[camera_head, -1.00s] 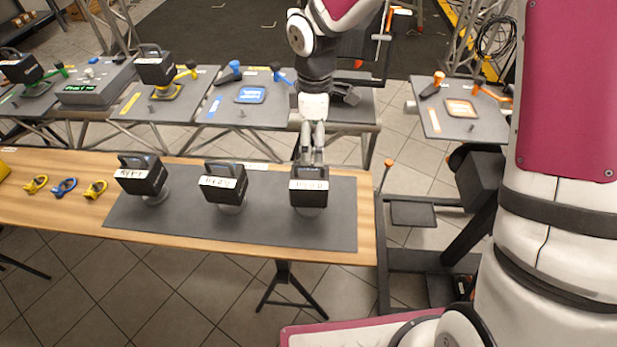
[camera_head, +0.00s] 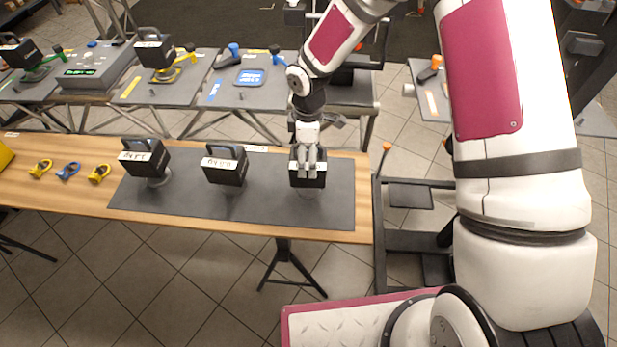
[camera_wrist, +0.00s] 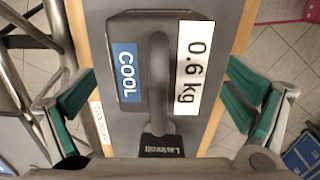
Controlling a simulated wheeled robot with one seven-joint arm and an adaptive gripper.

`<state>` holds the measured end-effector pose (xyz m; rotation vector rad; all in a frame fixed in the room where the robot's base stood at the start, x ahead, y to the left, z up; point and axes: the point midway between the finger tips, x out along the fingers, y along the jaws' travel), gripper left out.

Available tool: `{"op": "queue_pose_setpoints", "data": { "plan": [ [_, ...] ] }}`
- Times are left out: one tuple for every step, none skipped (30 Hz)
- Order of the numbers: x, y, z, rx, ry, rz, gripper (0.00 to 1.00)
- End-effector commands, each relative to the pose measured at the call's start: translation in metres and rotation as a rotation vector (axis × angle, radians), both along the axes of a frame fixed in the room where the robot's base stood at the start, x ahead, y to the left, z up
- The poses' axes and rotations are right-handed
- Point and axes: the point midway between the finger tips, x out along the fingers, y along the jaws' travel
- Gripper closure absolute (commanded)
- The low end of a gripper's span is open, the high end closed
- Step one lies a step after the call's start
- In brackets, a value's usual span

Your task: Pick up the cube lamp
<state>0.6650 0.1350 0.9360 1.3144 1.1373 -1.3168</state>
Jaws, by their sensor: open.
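Three black cube lamps with handles and white labels stand in a row on a dark mat: a left one (camera_head: 146,158), a middle one (camera_head: 226,168) and a right one (camera_head: 294,177). My gripper (camera_head: 310,174) is at the right lamp, pointing down, and its fingers hide part of that lamp. In the wrist view, the lamp's top (camera_wrist: 158,60) shows a handle, a blue "COOL" label and a white "0.6 kg" label. My gripper (camera_wrist: 163,93) is open, its green-padded fingers spread to either side with gaps. Contact is not visible.
The dark mat (camera_head: 270,205) lies on a wooden table (camera_head: 230,226). Behind stand grey panels (camera_head: 230,97), one with another black lamp (camera_head: 154,50). A black cart frame (camera_head: 412,240) stands right of the table.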

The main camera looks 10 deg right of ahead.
Motion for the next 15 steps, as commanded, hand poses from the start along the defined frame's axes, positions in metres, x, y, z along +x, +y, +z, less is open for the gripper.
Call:
{"op": "queue_pose_setpoints", "data": {
  "plan": [
    [-0.001,0.001,-0.006,0.001,0.002,0.001,0.03],
    [-0.001,0.001,-0.010,0.001,0.001,0.002,0.03],
    [-0.001,0.000,-0.015,0.000,0.002,0.002,0.03],
    [-0.001,0.000,-0.019,0.000,0.002,0.001,0.03],
    [0.000,0.000,-0.022,0.000,0.001,0.001,0.03],
    [0.000,0.001,-0.025,0.000,0.000,0.001,0.03],
    [0.000,0.001,-0.027,0.001,-0.001,0.001,0.03],
    [0.000,0.001,-0.028,0.001,-0.001,0.001,0.03],
    [0.001,0.001,-0.030,0.001,-0.002,0.001,0.03],
    [0.001,0.000,-0.030,0.001,-0.002,0.001,0.03],
    [0.001,0.000,-0.031,0.001,-0.002,0.001,0.03],
    [0.001,0.000,-0.031,0.001,-0.002,0.001,0.03],
    [0.001,0.000,-0.031,0.001,-0.002,0.001,0.03],
    [0.001,0.000,-0.031,0.001,-0.002,0.001,0.03],
    [0.001,0.000,-0.031,0.001,-0.002,0.001,0.03]
  ]
}}
